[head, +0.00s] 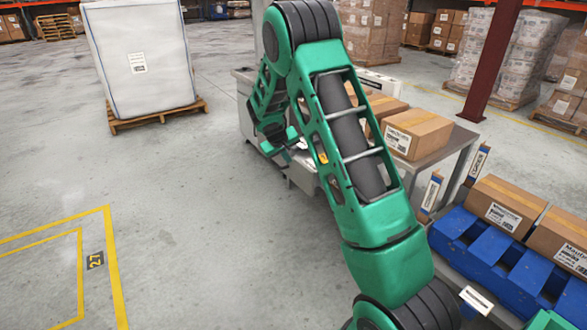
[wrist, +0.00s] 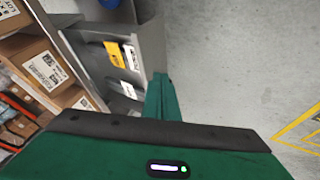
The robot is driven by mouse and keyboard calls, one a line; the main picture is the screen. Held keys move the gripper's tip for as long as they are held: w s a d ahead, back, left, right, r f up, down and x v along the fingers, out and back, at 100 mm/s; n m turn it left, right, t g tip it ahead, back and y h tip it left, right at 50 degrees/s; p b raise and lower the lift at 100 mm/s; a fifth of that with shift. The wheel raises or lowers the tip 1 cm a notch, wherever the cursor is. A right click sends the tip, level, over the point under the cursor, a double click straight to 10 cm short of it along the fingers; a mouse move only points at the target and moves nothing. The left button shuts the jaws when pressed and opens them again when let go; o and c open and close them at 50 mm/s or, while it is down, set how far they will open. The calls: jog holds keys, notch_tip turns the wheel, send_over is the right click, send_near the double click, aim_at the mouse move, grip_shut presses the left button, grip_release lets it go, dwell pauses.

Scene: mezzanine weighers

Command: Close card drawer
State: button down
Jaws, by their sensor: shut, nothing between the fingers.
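The card drawer (head: 303,180) is a grey metal drawer pulled out from the side of a grey bench. In the wrist view the open drawer (wrist: 152,48) holds a yellow card (wrist: 115,54) and white cards (wrist: 130,57). My green gripper (head: 287,143) is at the drawer in the head view, partly hidden by my own arm. In the wrist view my gripper (wrist: 160,78) is shut and empty, its fingertips close to the outer side of the drawer's front panel. I cannot tell whether they touch it.
Cardboard boxes (head: 415,132) stand on the bench top (head: 455,147). Blue rollers or trays (head: 480,250) with more boxes are at the right. A white wrapped load (head: 140,60) stands on a pallet (head: 160,115) at the back left. The floor left of the bench is clear.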

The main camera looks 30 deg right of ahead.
notch_tip(320, 180, down, 2)
jog(key=w+f, duration=0.1)
jog(key=w, duration=0.2)
send_over(297, 170)
jog(key=s+a, duration=0.3)
jog(key=shift+w+d+f, duration=0.1)
jog(key=shift+f, duration=1.7)
jog(key=shift+w+d+f, duration=0.1)
jog(key=shift+f, duration=1.7)
